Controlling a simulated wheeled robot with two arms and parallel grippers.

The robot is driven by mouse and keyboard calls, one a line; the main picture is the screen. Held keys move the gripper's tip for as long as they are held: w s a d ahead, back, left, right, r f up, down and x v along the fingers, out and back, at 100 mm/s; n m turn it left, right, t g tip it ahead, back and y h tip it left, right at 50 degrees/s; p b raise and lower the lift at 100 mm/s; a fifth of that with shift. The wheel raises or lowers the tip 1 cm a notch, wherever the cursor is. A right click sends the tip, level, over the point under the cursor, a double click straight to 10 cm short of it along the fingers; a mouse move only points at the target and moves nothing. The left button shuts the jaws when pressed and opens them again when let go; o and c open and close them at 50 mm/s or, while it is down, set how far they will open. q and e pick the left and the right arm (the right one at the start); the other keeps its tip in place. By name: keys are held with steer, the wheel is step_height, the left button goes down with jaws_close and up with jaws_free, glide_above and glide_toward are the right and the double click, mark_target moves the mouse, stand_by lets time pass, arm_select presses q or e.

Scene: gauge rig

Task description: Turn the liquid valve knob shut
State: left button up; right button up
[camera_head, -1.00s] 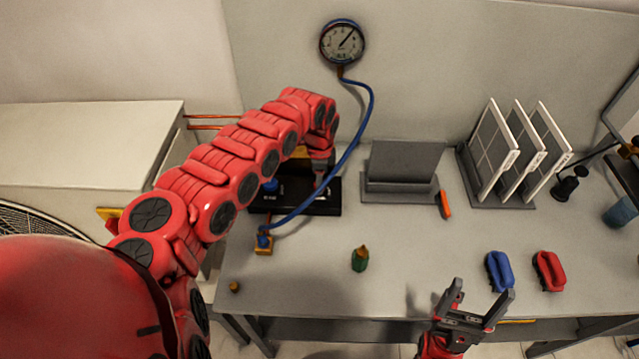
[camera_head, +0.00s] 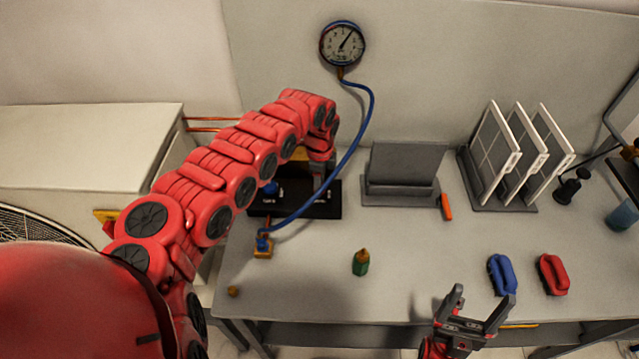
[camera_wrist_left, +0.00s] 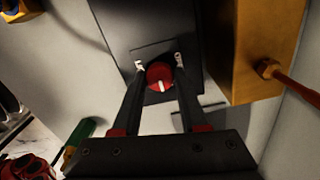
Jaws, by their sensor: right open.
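A black valve block (camera_head: 326,210) sits on the bench below the gauge, with a blue knob (camera_head: 270,188) on its left part. A red round knob (camera_wrist_left: 160,77) with a white pointer line shows on the block in the left wrist view. My left gripper (camera_wrist_left: 160,66) has its two fingers on either side of this red knob. Whether they press on it I cannot tell. In the head view my left gripper and forearm cover the red knob, and the labels are too small to read. My right gripper (camera_head: 474,309) is open and empty over the bench's front edge.
A gauge (camera_head: 342,43) on the wall connects by a blue hose (camera_head: 361,135) that passes in front of the block to a small brass fitting (camera_head: 263,247).

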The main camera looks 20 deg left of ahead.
arm_select(q)
steer(key=o, duration=0.4)
steer(key=shift+o, duration=0.2)
steer(key=shift+w+a+r, duration=0.1)
steer(key=shift+r, duration=0.45)
step_height(320, 180, up, 16)
steer(key=b, duration=0.4)
steer(key=shift+r, duration=0.2)
steer(key=shift+s+f, duration=0.15)
steer(key=shift+s, duration=0.05)
